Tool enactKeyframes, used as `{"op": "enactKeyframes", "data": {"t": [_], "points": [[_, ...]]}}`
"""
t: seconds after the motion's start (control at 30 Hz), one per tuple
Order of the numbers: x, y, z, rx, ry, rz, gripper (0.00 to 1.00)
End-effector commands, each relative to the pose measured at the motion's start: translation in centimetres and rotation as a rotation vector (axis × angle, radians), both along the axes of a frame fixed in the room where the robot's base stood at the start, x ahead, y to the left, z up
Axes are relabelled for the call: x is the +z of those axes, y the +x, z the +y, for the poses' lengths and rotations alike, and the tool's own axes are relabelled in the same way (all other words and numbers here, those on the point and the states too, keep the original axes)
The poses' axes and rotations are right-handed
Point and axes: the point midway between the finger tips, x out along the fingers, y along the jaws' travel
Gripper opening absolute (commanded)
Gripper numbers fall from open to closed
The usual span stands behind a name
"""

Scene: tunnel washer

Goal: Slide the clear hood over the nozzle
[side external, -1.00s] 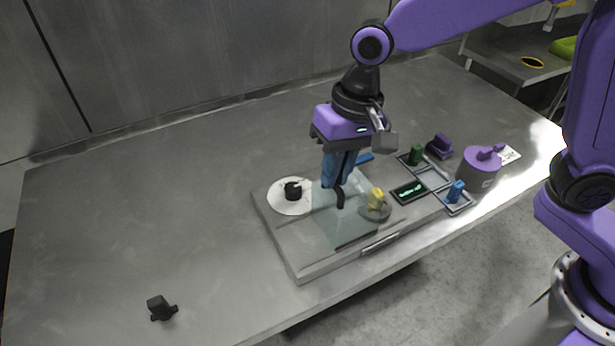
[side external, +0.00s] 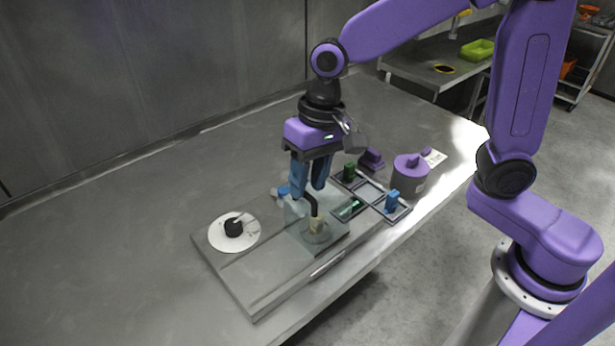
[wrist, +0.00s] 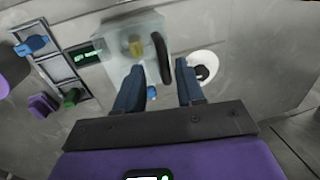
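The clear hood (side external: 300,240), a see-through box with a black curved handle (side external: 312,206), sits on the grey base plate (side external: 240,285). The yellow nozzle (side external: 316,226) on its round grey foot shows through the hood's clear wall. In the wrist view the nozzle (wrist: 136,46) appears within the hood's outline (wrist: 112,66). My gripper (side external: 308,190) is just above the handle, its two blue fingers parted. In the wrist view my gripper (wrist: 160,76) shows gaps on both sides of the handle (wrist: 161,55); nothing is gripped.
A white disc (side external: 217,236) with a black knob (side external: 234,228) lies left on the plate. The table's left is clear.

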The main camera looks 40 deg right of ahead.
Motion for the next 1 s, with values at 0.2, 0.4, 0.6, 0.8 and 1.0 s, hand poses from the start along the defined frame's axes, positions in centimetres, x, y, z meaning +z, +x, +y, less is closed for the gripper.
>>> {"op": "enactKeyframes", "data": {"t": [0.2, 0.4, 0.6, 0.8, 1.0], "points": [[0.8, 0.0, 0.0, 0.002, 0.004, -0.002, 0.38], [4.1, 0.1, -0.6, 0.000, 0.006, -0.005, 0.38], [8.3, 0.1, -1.5, 0.000, 0.005, -0.005, 0.38], [12.4, 0.1, -2.3, -0.001, 0.004, -0.006, 0.38], [15.5, 0.0, -3.0, -0.001, 0.002, -0.003, 0.38]]}}
